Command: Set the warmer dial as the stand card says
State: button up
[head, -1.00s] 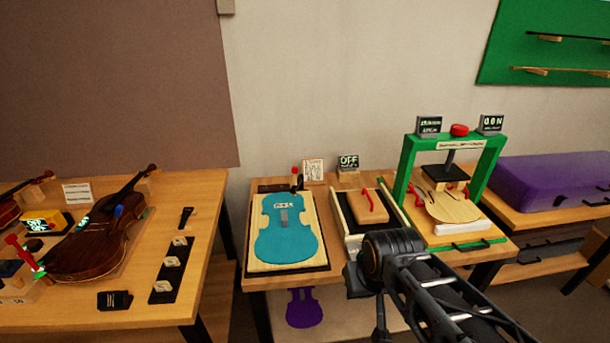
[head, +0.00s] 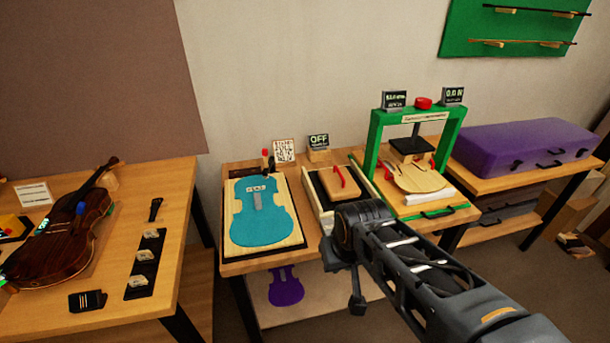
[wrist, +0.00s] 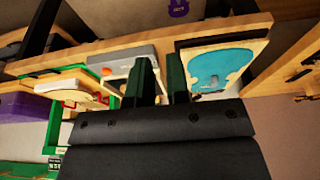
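A white card with red print (head: 284,150) stands at the back of the middle bench; its text is too small to read. Beside it a small display reads OFF (head: 318,141). A black fixture with a red top (head: 268,160) stands just left of the card. I cannot make out a dial for certain. A teal violin-shaped plate (head: 258,212) lies on a board in front; it also shows in the wrist view (wrist: 217,68). My gripper (wrist: 163,78) has its two dark fingers apart with nothing between them. In the head view my arm hides the fingers.
A wooden block with a red handle (head: 338,182) sits in a tray right of the teal plate. A green press frame (head: 376,135) stands further right, then a purple case (head: 520,147). A violin (head: 62,240) lies on the left bench (head: 185,225). A gap separates the benches.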

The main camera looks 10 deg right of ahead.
jog(key=o, duration=0.5)
jog(key=w+d, duration=0.1)
jog(key=w, duration=0.2)
jog(key=w+d+f+g, duration=0.1)
jog(key=w+d, duration=0.1)
jog(key=w, duration=0.1)
jog(key=w+d+f+g, duration=0.1)
jog(key=w, duration=0.2)
jog(key=shift+w+d+f, duration=0.15)
jog(key=shift+w, duration=0.25)
jog(key=w+d+n+g, duration=0.1)
jog(key=w+d+n, duration=0.2)
jog(key=w+n, duration=0.35)
jog(key=w+d+n, duration=0.3)
jog(key=w+n, duration=0.2)
jog(key=w, duration=0.3)
notch_tip(320, 180, down, 12)
jog(key=shift+d+f+p, duration=0.1)
jog(key=shift+f+p, duration=0.05)
jog(key=shift+p, duration=0.25)
jog(key=shift+c, duration=0.3)
jog(key=shift+m, duration=0.25)
jog(key=c, duration=0.6)
